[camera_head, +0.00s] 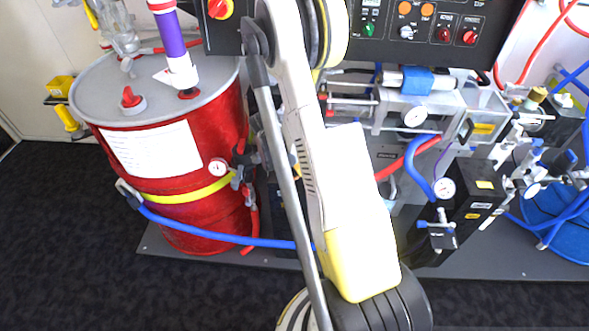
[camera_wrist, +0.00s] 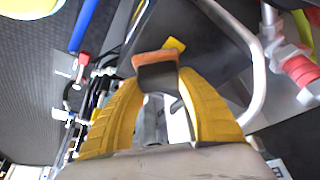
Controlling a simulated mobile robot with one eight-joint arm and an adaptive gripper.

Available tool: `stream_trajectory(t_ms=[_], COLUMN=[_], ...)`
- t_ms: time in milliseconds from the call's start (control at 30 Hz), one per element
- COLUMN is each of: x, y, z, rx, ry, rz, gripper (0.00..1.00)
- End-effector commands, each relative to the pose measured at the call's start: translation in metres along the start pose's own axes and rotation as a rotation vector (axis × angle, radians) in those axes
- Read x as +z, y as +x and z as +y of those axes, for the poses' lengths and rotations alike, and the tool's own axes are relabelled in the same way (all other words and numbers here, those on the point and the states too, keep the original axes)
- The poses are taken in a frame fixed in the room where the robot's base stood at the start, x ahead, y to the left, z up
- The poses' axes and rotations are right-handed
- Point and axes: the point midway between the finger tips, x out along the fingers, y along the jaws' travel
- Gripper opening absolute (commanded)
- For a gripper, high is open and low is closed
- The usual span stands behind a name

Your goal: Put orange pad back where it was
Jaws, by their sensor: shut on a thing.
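The orange pad (camera_wrist: 156,60) shows in the wrist view as a small block with an orange upper face and a dark front side. My gripper (camera_wrist: 160,82), with two yellow ribbed fingers, is shut on it, and the pad sits between the fingertips. A small yellow patch (camera_wrist: 175,44) lies just behind the pad, on or near a dark surface. I cannot tell whether the pad touches that surface. In the head view my own arm covers the middle, and neither the gripper nor the pad can be made out there.
A red drum (camera_head: 185,160) with a grey lid stands at left. A blue hose (camera_head: 215,236) runs low across the front. Pump equipment with gauges (camera_head: 416,117) and a black block (camera_head: 465,205) stand at right. In the wrist view a pale curved tube (camera_wrist: 258,80) passes close at right.

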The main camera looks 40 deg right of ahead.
Motion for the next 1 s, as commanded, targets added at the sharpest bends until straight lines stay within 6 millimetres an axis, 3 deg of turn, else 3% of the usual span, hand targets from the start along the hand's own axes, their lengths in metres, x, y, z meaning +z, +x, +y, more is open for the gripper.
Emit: stream_trajectory(t_ms=[367,400,467,833,1000], x=[0.002,0.003,0.002,0.001,-0.001], y=[0.005,0.005,0.004,0.001,-0.027], z=[-0.002,-0.002,-0.002,-0.002,-0.002], rx=[0.000,0.000,0.000,0.000,0.000], ry=[0.000,0.000,0.000,0.000,-0.001], rz=[0.000,0.000,0.000,0.000,0.000], gripper=[0.15,0.46,0.63,0.63,0.63])
